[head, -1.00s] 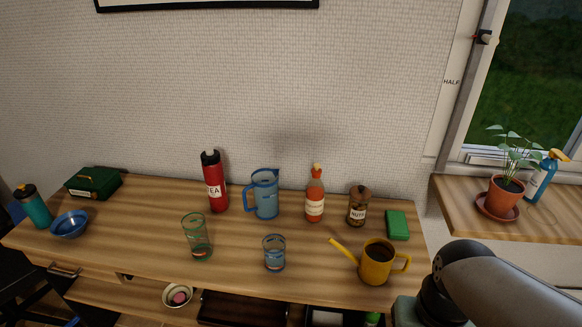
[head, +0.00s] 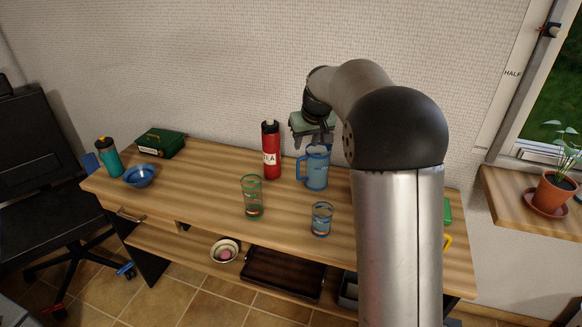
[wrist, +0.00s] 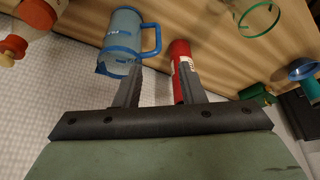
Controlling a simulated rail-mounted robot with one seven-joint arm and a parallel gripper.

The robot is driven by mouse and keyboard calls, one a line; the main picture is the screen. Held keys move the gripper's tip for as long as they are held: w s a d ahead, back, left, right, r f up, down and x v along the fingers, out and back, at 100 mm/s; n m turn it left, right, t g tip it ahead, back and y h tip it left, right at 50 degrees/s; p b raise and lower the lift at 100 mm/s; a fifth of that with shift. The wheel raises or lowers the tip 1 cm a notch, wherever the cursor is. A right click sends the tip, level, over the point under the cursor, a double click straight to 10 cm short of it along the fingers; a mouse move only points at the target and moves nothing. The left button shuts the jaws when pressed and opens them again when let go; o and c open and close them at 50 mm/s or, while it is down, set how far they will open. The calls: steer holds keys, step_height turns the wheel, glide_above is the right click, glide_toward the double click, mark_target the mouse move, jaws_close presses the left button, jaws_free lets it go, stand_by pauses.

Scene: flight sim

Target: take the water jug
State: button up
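The water jug (head: 316,170), translucent blue with a blue handle on its left, stands upright on the wooden desk. In the wrist view the jug (wrist: 122,36) is at the upper left, its handle pointing right toward the space beyond the fingers. My gripper (head: 313,141) hangs just above the jug's top in the head view. In the wrist view my gripper (wrist: 158,78) is open and nothing is between its fingers; the left finger overlaps the jug's rim area. I cannot tell if it touches.
A red tea flask (head: 271,152) stands close left of the jug. A green-rimmed glass (head: 253,200) and a blue glass (head: 321,221) stand in front. A blue bowl (head: 139,176), teal bottle (head: 109,160) and green box (head: 160,142) are at the left. My arm hides the desk's right part.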

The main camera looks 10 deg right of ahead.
steer(key=p, duration=0.1)
glide_above(298, 171)
steer(key=s, duration=0.3)
step_height(298, 171, down, 10)
steer(key=r, duration=0.1)
steer(key=shift+d+p+x, duration=0.15)
steer(key=shift+p+x, duration=0.3)
steer(key=shift+x, duration=1.25)
steer(key=shift+d+p+x, duration=0.2)
steer(key=shift+p+x, duration=0.2)
steer(key=shift+x, duration=1.25)
jaws_close()
steer(key=shift+w+r, duration=0.1)
steer(key=shift+r, duration=0.05)
